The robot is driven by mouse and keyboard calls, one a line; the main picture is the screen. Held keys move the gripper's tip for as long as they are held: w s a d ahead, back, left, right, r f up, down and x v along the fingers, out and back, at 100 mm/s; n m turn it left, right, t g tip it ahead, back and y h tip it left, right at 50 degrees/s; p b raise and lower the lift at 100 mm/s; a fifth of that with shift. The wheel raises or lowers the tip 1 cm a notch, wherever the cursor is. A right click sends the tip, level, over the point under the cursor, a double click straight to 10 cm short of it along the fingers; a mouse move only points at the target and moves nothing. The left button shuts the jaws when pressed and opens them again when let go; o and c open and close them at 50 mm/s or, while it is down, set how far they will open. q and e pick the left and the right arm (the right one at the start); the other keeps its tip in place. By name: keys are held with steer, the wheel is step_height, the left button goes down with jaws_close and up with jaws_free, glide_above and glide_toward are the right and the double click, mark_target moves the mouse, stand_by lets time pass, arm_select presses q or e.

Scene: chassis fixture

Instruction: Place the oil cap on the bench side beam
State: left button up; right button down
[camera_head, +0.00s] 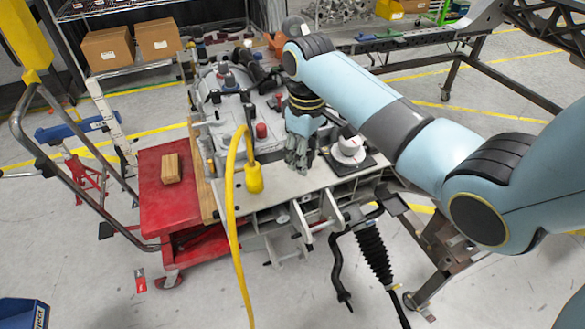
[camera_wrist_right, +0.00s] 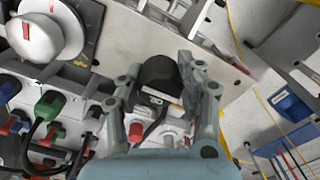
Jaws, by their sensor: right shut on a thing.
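My right gripper (camera_head: 298,158) points down over the light plate of the bench (camera_head: 287,186), beside the engine. In the right wrist view, it is shut on a dark rounded cap (camera_wrist_right: 158,73) with a pale mark on its front, which looks like the oil cap. The cap sits between the two grey fingers, and its far side is hidden. In the head view the fingers cover it. The light plate edge runs past the fingers in the wrist view (camera_wrist_right: 225,62). I cannot tell which part is the side beam. My left gripper is not in view.
A white round part on a black base (camera_head: 348,149) stands right of the gripper. The engine (camera_head: 230,105) is to the left. A yellow cable with a yellow end (camera_head: 254,178) hangs in front. A red cart (camera_head: 165,205) with a wooden block (camera_head: 171,168) stands at left.

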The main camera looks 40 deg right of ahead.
mark_target(294, 177)
steer(key=w, duration=0.1)
steer(key=w+f, duration=0.2)
steer(key=shift+w+a, duration=0.1)
steer(key=shift+a, duration=0.15)
step_height(294, 177, down, 3)
steer(key=shift+f, duration=0.45)
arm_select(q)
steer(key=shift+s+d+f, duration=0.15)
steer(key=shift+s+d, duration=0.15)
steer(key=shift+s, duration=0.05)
arm_select(e)
steer(key=shift+f, duration=0.15)
steer(key=c, duration=0.8)
jaws_free()
steer(key=shift+c, duration=0.2)
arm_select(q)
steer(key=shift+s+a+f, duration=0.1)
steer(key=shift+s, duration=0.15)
